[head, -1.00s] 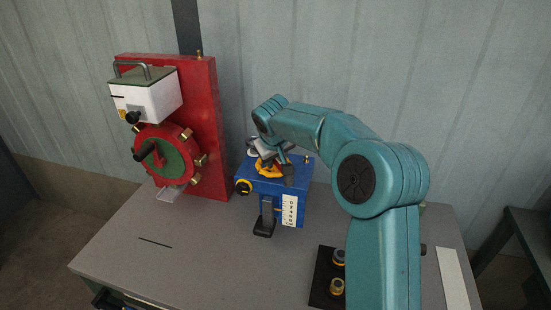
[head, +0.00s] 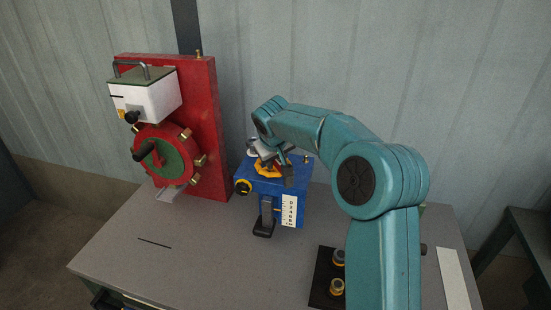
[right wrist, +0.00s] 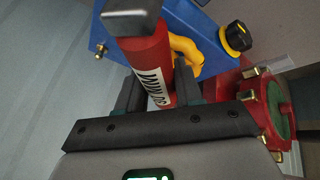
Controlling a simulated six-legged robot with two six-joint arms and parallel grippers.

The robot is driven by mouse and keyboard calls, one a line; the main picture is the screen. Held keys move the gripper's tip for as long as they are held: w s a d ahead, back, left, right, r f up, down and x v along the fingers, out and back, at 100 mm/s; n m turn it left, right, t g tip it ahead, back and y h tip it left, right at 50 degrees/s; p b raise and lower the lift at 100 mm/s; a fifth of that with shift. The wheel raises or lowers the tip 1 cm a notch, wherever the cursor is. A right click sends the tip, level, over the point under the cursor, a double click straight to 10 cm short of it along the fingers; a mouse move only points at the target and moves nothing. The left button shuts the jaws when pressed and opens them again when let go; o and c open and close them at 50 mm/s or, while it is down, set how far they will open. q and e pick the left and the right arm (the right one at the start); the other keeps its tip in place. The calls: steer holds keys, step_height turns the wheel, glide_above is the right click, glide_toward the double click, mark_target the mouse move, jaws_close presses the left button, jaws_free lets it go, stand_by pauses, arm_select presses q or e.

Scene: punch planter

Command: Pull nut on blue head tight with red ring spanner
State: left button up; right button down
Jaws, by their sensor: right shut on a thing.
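The blue head (head: 271,187) stands on the table, with a white scale strip on its front. In the right wrist view its blue body (right wrist: 203,28) is behind the spanner. The red ring spanner (right wrist: 148,55) has a red handle with a white label and a grey end close to the camera. My right gripper (right wrist: 158,90) is shut on this handle, with a dark finger on each side. In the head view my right gripper (head: 266,154) is above the blue head, and the spanner is hard to make out. I cannot see the nut. My left gripper is out of view.
A yellow-orange part (head: 268,170) lies on top of the blue head. A red panel (head: 208,110) with a white box and a red-green wheel (head: 168,157) stands to the left. A black holder (head: 322,280) is at the front right. The table's front left is clear.

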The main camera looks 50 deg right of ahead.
steer(key=shift+r, duration=0.15)
steer(key=shift+w+r, duration=0.1)
steer(key=shift+r, duration=0.05)
step_height(320, 180, up, 6)
steer(key=p, duration=0.5)
